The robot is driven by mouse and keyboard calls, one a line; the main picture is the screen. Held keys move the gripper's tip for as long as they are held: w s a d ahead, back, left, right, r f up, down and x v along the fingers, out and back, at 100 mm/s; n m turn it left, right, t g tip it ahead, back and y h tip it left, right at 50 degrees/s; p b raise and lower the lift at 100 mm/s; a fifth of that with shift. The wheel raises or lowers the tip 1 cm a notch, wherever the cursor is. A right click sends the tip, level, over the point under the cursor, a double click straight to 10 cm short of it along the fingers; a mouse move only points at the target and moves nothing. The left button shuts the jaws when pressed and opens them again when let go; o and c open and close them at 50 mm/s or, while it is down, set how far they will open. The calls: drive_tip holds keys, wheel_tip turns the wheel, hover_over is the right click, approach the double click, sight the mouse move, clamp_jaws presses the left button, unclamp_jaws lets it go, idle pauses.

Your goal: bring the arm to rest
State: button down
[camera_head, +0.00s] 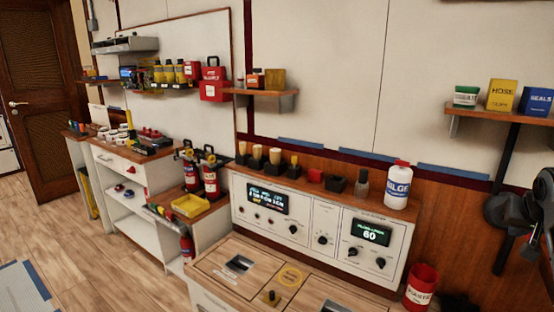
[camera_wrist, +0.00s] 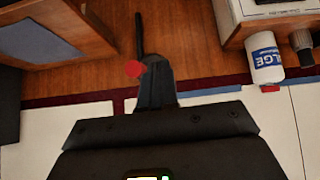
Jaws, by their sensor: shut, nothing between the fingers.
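My arm (camera_head: 518,212) shows at the right edge of the head view as dark joints in front of the wood-panelled wall, partly cut off by the frame. My gripper (camera_wrist: 155,65) shows in the wrist view as a dark narrow shape with its fingers together. Nothing is held in it. A small red round thing (camera_wrist: 134,69) appears beside the fingertips; I cannot tell what it is or how far away.
A white control panel (camera_head: 315,228) with displays and knobs stands on the bench. A white bottle with a blue label (camera_head: 398,187) is on top, also in the wrist view (camera_wrist: 265,60). A red bin (camera_head: 420,287) stands near my arm. A shelf (camera_head: 500,115) hangs above it.

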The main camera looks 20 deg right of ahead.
drive_tip(key=s+a+f+n+t+y, duration=0.1)
drive_tip(key=a+f+t, duration=0.1)
drive_tip(key=a+f, duration=0.75)
drive_tip(key=a+f+n+t+y, duration=0.15)
drive_tip(key=a+f, duration=0.45)
drive_tip(key=a, duration=0.7)
drive_tip(key=s+a+f+n+t, duration=0.2)
drive_tip(key=s+a+f+t, duration=0.1)
drive_tip(key=s+a, duration=0.95)
drive_tip(key=s+a+r+n+t+y, duration=0.1)
drive_tip(key=s+a+r, duration=0.2)
drive_tip(key=s, duration=0.4)
drive_tip(key=s+a+r+n+t+y, duration=0.1)
drive_tip(key=s+a+r+n, duration=0.1)
drive_tip(key=s+r, duration=0.3)
drive_tip(key=s+a+r+n+t+y, duration=0.1)
drive_tip(key=s+a+r+n+y, duration=0.1)
drive_tip(key=s, duration=0.7)
wheel_tip(320, 180, up, 2)
drive_tip(key=shift+s+a+r, duration=0.2)
drive_tip(key=shift+s+a, duration=0.15)
drive_tip(key=shift+a, duration=0.55)
